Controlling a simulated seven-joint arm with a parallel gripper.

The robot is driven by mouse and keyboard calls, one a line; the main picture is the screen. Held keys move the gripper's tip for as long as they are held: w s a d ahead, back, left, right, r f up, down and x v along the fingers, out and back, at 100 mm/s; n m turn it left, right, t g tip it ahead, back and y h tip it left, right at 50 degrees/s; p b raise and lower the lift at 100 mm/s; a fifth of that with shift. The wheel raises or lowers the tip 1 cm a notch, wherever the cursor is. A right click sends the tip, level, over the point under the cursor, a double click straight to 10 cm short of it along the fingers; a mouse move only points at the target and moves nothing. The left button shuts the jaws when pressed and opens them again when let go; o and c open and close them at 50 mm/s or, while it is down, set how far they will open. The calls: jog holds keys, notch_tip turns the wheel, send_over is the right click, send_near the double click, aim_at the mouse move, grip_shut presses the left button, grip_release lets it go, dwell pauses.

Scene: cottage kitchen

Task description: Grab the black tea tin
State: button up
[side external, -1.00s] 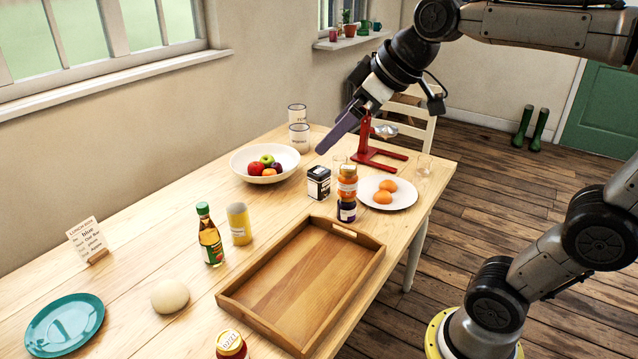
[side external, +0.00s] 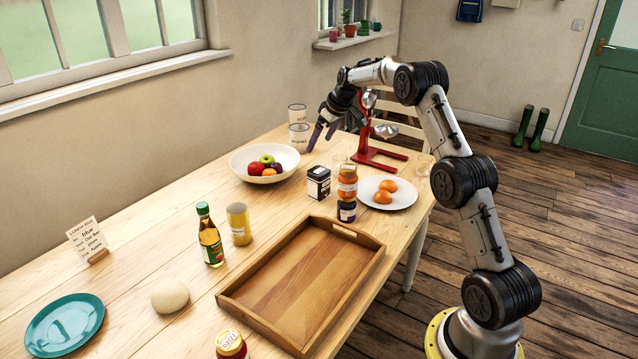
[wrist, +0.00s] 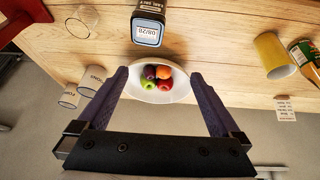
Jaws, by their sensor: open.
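The black tea tin (side external: 318,183) stands upright on the wooden table, black with a white label, just left of an orange jar. In the wrist view the tin (wrist: 147,28) shows at the top centre, with a pale dated label on its end. My gripper (side external: 321,143) is in the air above the table, behind and above the tin, with its fingers pointing down and left. In the wrist view my gripper (wrist: 159,75) has its two purple fingers wide apart with nothing held between them. The tin lies beyond the fingertips, apart from them.
The orange jar (side external: 347,177) and a dark jar (side external: 346,211) stand close on the tin's right. A white fruit bowl (side external: 239,164) is left of it, a plate (side external: 408,200) right. A red stand (side external: 378,164) is behind. A wooden tray (side external: 233,298) lies in front.

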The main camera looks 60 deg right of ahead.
jog(key=g, duration=0.1)
send_near(325, 172)
jog(key=f, duration=0.1)
jog(key=shift+m, duration=0.4)
jog(key=x, duration=0.7)
jog(key=shift+w+f, duration=0.1)
jog(key=shift+w, duration=0.05)
jog(key=shift+w+a+x, duration=0.1)
jog(key=shift+w+x, duration=0.05)
jog(key=shift+x, duration=1.4)
jog(key=shift+w+a+x, duration=0.1)
jog(key=shift+w+x, duration=0.05)
jog(key=shift+x, duration=1.4)
jog(key=c, duration=1.3)
jog(key=shift+c, duration=0.7)
